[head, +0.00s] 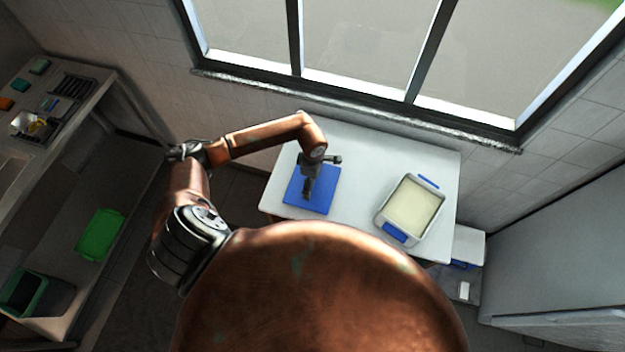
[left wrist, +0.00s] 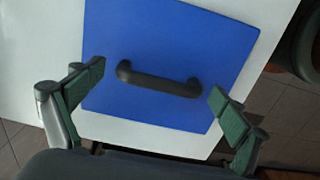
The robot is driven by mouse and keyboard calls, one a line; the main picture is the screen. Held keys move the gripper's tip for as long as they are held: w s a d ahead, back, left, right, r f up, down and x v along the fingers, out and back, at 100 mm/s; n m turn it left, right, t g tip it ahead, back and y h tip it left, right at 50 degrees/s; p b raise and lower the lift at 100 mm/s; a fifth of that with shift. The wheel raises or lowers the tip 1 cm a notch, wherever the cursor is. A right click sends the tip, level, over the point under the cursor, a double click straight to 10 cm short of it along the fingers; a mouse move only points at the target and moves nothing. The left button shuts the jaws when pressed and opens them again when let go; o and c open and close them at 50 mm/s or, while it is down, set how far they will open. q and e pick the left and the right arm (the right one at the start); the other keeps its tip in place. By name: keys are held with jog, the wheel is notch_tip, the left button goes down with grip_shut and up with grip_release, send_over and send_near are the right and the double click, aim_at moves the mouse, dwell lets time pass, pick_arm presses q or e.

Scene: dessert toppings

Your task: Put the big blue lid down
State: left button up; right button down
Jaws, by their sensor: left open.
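The big blue lid (head: 322,200) lies flat on the left part of the white table. In the left wrist view the lid (left wrist: 200,40) shows as a blue square with a dark bar handle (left wrist: 158,80) across its middle. My left gripper (head: 308,195) is above the lid. In the left wrist view its two fingers (left wrist: 155,97) are spread wide, one on each side of the handle and apart from it. The gripper is open and empty. It hides part of the lid in the head view. My right gripper is not in view.
A clear container with blue clips (head: 411,208) and pale contents stands on the right of the white table (head: 370,150). A window and wall are behind it. A counter with small items (head: 40,125), a green lid (head: 100,234) and a dark bin (head: 35,294) are at the left.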

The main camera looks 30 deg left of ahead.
pick_arm(q)
jog(key=shift+r, duration=0.25)
notch_tip(320, 180, up, 12)
jog(key=b, duration=0.2)
jog(key=shift+f, duration=0.15)
dwell(0.5)
